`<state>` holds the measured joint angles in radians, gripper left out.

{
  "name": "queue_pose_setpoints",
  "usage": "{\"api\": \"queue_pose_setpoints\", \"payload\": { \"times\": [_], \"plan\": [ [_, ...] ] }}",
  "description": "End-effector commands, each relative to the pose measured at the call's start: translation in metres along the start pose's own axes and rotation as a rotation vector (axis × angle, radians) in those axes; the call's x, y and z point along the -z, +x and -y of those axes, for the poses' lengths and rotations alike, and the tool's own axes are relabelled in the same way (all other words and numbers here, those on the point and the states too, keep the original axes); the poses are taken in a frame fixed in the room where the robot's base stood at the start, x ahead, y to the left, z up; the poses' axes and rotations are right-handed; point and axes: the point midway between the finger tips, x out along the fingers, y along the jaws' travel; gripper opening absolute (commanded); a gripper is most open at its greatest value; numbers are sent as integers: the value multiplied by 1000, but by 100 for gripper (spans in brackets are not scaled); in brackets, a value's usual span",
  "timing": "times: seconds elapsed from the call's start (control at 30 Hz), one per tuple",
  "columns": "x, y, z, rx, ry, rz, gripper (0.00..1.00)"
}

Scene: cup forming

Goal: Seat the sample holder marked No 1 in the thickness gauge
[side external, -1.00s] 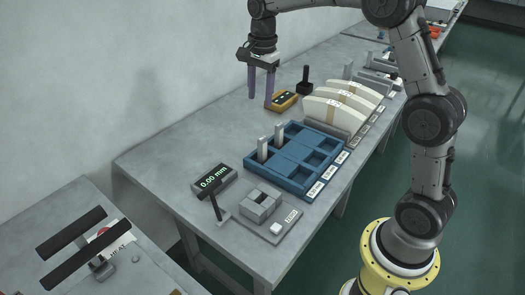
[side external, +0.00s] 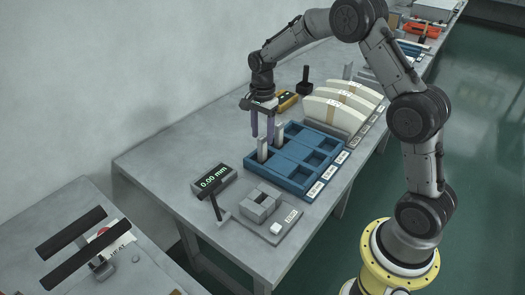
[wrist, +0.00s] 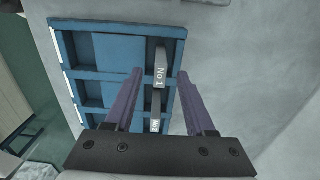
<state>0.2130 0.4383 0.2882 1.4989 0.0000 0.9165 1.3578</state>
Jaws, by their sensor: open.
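The grey sample holder marked No 1 (wrist: 160,68) stands in the blue tray (wrist: 96,48). It appears to be the holder (side external: 262,151) nearer the gauge in the side view. A second grey holder (wrist: 155,113) stands in the neighbouring compartment; its number is hard to read. My gripper (side external: 262,140) is open and empty, low over the wall side of the tray. In the wrist view its purple fingertips (wrist: 160,75) lie on either side of No 1, apart from it. The thickness gauge (side external: 262,207) has grey blocks on its plate, with nothing seen seated there. Its display (side external: 213,180) reads 0.00 mm.
A dark lever (side external: 216,206) stands beside the gauge and a white button (side external: 276,229) is on its plate. Cream curved pieces (side external: 335,108) stand behind the tray. A yellow device (side external: 287,101) lies near them.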

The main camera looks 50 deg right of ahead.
Motion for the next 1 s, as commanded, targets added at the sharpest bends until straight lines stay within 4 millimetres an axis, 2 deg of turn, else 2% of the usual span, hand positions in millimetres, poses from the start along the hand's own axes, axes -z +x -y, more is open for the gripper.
{"api": "queue_pose_setpoints", "payload": {
  "times": [0.03,0.2,0.5,0.57,0.8,0.83,1.0],
  "plan": [
    [0,10,-1,-4,0,1,55],
    [1,30,0,-2,0,1,55],
    [0,34,0,0,0,0,55],
    [0,34,0,0,0,0,46],
    [0,33,0,1,0,0,3],
    [0,33,0,1,0,0,0],
    [0,33,0,1,0,0,0]
  ]
}}
